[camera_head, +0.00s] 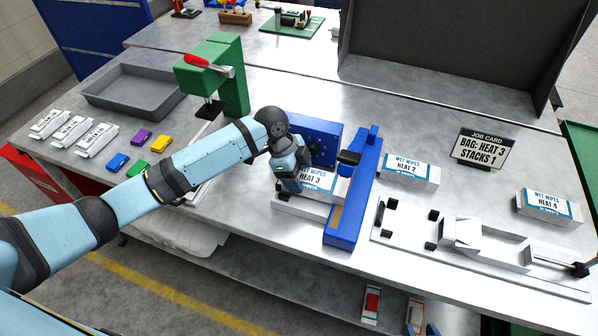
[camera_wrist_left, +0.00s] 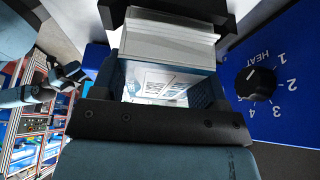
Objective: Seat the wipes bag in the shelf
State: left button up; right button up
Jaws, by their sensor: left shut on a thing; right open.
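A white and blue wipes bag marked HEAT 3 (camera_head: 318,182) is beside the blue sealer (camera_head: 318,135). My left gripper (camera_head: 293,180) is shut on this bag; the wrist view shows the bag (camera_wrist_left: 165,85) between the dark fingers. A pale ledge, perhaps the shelf (camera_head: 290,207), shows below the bag. I cannot tell whether the bag touches it. A long blue bar (camera_head: 345,225) stands just right of the bag. The sealer's heat dial (camera_wrist_left: 256,83) shows in the wrist view. My right gripper (camera_wrist_left: 70,75) appears small at the left of the wrist view, away from the bag.
Bags HEAT 2 (camera_head: 408,171) and HEAT 4 (camera_head: 548,206) stand to the right. A job card (camera_head: 482,149) reads BAG: HEAT 3, STACKS 1. A white fixture (camera_head: 480,240) lies front right. A green press (camera_head: 228,75), a grey tray (camera_head: 135,92) and several white packs (camera_head: 73,131) are left.

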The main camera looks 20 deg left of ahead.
pick_arm(q)
jog(key=shift+f, duration=0.5)
jog(key=shift+f, duration=0.3)
dwell(0.4)
jog(key=o, duration=1)
jog(key=shift+a+r, duration=0.1)
jog(key=shift+r, duration=0.05)
